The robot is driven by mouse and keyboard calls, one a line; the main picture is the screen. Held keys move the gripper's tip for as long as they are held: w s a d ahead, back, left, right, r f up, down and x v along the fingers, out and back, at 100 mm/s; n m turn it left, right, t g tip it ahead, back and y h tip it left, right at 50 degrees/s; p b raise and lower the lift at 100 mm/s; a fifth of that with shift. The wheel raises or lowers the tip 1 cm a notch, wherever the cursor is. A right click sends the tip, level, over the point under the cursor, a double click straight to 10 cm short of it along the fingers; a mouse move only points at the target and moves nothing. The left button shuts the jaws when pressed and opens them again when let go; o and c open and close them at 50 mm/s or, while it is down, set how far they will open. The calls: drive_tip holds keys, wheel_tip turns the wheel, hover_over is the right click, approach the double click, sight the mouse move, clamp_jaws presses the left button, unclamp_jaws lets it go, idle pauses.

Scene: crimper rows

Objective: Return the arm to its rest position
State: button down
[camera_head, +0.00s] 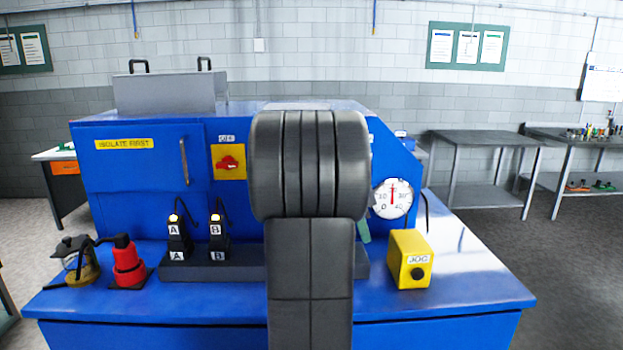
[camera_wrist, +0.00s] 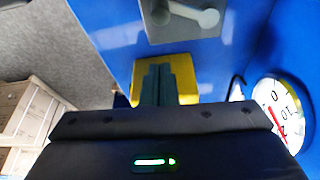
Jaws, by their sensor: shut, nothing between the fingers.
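My arm rises through the middle of the head view, its dark links upright in front of the blue machine (camera_head: 140,180). My gripper (camera_wrist: 158,75) shows in the wrist view as two dark green fingers, shut together and empty. A yellow surface (camera_wrist: 185,75) lies behind the fingertips; I cannot tell whether they touch it. In the head view the gripper is largely hidden behind my arm; only a small greenish sliver shows beside the gauge (camera_head: 393,198). The gauge (camera_wrist: 284,115) also shows at the right of the wrist view.
On the blue bench stand a yellow JOG box (camera_head: 410,258), a red bottle-like item (camera_head: 127,262), a glass jar (camera_head: 76,260) and two black blocks marked A (camera_head: 179,240) and B (camera_head: 218,240). A yellow plate with a red switch (camera_head: 229,162) is left of my arm. Grey tables (camera_head: 480,138) stand back right.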

drive_tip(key=n, duration=0.2)
drive_tip(key=w+n+t, duration=0.1)
drive_tip(key=shift+d+f, duration=0.3)
drive_tip(key=n, duration=0.2)
drive_tip(key=f+n+t+y+p, duration=0.1)
drive_tip(key=n, duration=0.1)
drive_tip(key=shift+w+d, duration=0.35)
drive_tip(key=shift+w, duration=0.05)
drive_tip(key=w+d+n, duration=0.1)
drive_tip(key=n, duration=0.1)
drive_tip(key=w+d+n+t, duration=0.1)
drive_tip(key=w+n, duration=0.1)
drive_tip(key=w+d+f+n+y, duration=0.1)
drive_tip(key=n, duration=0.1)
drive_tip(key=shift+w+f+t, duration=0.1)
drive_tip(key=shift+w+t, duration=0.2)
drive_tip(key=shift+w, duration=0.05)
drive_tip(key=v, duration=0.9)
drive_tip(key=shift+w+r, duration=0.15)
drive_tip(key=shift+r, duration=0.15)
